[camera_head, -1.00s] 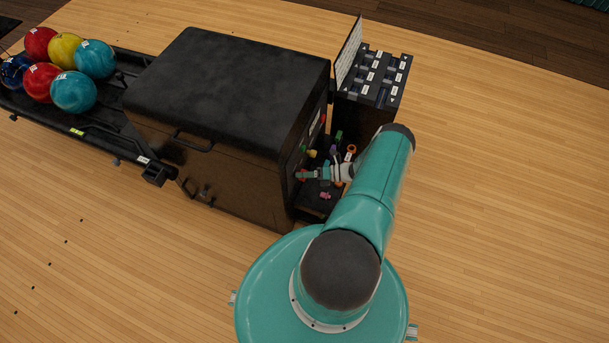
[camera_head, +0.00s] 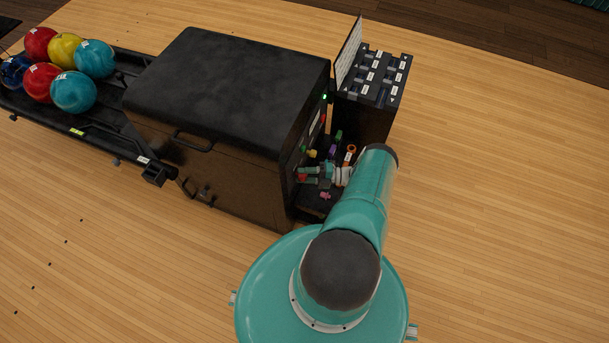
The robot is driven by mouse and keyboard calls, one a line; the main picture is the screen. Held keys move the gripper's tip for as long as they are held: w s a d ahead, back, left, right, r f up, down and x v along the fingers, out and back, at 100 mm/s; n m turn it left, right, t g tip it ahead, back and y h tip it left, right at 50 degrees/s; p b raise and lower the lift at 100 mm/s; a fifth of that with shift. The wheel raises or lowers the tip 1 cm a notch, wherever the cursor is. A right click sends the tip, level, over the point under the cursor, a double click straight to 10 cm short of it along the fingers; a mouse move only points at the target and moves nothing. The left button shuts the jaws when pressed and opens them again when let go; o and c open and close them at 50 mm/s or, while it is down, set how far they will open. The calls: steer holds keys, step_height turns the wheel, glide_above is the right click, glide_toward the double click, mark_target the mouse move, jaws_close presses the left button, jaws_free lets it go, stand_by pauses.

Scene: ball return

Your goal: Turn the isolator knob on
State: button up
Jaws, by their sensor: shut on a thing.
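The ball return machine (camera_head: 225,95) is a dark box with controls on its right side panel. The isolator knob (camera_head: 302,177) is a small red thing low on that panel, mostly hidden by my fingers. My gripper (camera_head: 307,175) reaches it from the right, and its two teal fingers are shut on the knob, one on each side. The knob's pointer mark is too small and covered to read. A small green light (camera_head: 324,97) glows near the panel's upper back corner.
Green and yellow controls (camera_head: 311,153) sit on the panel just behind my gripper. A low shelf below holds small coloured items, including a pink one (camera_head: 325,195). A black rack (camera_head: 380,80) stands behind. Bowling balls (camera_head: 73,91) lie on the track at left. Floor at right is clear.

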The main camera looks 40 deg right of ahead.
stand_by(0.4)
steer(key=o, duration=1)
steer(key=v, duration=0.7)
steer(key=shift+s, duration=0.25)
steer(key=shift+s+d, duration=0.1)
steer(key=shift+d, duration=0.05)
